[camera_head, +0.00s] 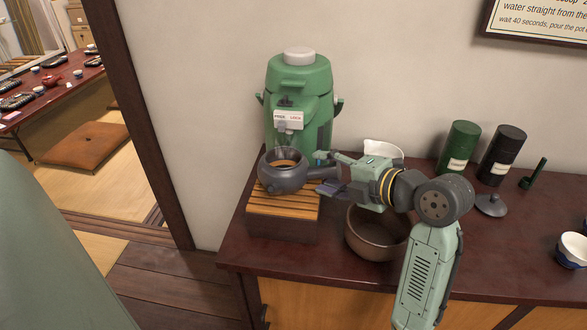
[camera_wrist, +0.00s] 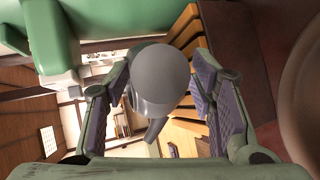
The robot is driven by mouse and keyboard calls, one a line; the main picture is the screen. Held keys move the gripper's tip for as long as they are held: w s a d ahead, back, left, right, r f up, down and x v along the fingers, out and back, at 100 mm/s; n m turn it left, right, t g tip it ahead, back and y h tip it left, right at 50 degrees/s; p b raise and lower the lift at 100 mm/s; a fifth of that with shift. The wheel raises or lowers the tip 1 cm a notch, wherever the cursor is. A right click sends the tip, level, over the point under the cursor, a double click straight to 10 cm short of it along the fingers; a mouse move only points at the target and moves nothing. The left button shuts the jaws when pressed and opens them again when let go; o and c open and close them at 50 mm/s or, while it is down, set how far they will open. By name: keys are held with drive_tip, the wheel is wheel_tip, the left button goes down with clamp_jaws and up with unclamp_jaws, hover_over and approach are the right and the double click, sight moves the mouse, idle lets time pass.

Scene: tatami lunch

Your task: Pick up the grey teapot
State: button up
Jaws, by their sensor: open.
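The grey teapot (camera_head: 283,183) sits upright and without a lid on a slatted wooden stand (camera_head: 268,208), below the green dispenser's spout. Its side handle points right, towards my gripper (camera_head: 326,173). My gripper is open, with one finger on each side of the handle. In the wrist view the handle's rounded grey end (camera_wrist: 160,72) shows large between the two fingers, with gaps visible beside it. The teapot's spout and far side are mostly hidden there.
The green dispenser (camera_head: 299,85) stands close behind the teapot. A brown bowl (camera_head: 376,240) is under my wrist, with a white vessel (camera_head: 384,147) behind. A dark lid (camera_head: 491,206), green canister (camera_head: 459,147) and black canister (camera_head: 502,155) stand right.

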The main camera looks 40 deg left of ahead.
drive_tip(key=shift+a+f, duration=0.2)
drive_tip(key=shift+a, duration=0.15)
drive_tip(key=shift+c, duration=0.2)
clamp_jaws()
idle(0.4)
